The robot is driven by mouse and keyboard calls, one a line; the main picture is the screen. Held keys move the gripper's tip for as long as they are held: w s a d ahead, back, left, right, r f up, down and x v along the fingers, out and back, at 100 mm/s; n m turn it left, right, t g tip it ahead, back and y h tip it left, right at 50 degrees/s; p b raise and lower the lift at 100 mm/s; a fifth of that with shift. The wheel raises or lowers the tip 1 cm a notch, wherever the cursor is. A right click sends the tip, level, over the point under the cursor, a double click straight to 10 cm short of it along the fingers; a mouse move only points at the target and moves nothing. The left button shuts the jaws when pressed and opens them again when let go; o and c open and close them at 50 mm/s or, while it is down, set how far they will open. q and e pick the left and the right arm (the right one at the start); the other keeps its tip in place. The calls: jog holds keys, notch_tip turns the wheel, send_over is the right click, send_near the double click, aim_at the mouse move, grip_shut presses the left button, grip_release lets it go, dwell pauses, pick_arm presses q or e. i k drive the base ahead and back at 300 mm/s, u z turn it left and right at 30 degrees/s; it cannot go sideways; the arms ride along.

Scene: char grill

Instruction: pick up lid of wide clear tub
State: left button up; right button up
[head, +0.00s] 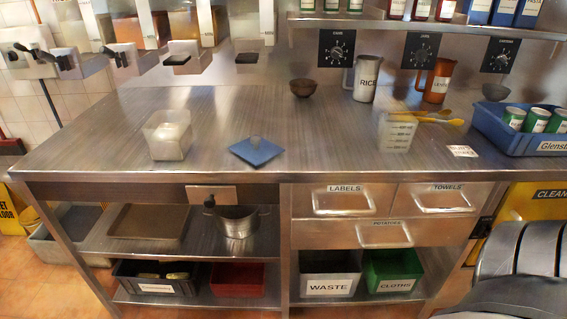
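A wide clear tub (167,143) stands on the left part of the steel counter, with something whitish inside it; no lid shows on top. A flat blue square piece (245,153), which looks like a lid, lies on the counter to the right of the tub and apart from it. A small clear round piece (256,142) stands up from its middle; I cannot tell whether it is a knob or a separate cup. Neither of my grippers shows in the head view.
The steel counter (230,110) is clear around the blue piece. A dark bowl (303,88) and the rice jug (365,80) stand behind. A blue crate (495,125) holds cans at far right.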

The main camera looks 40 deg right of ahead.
aim_at(257, 150)
jog(key=z, duration=1.05)
jog(key=i, duration=0.35)
jog(key=u, duration=0.25)
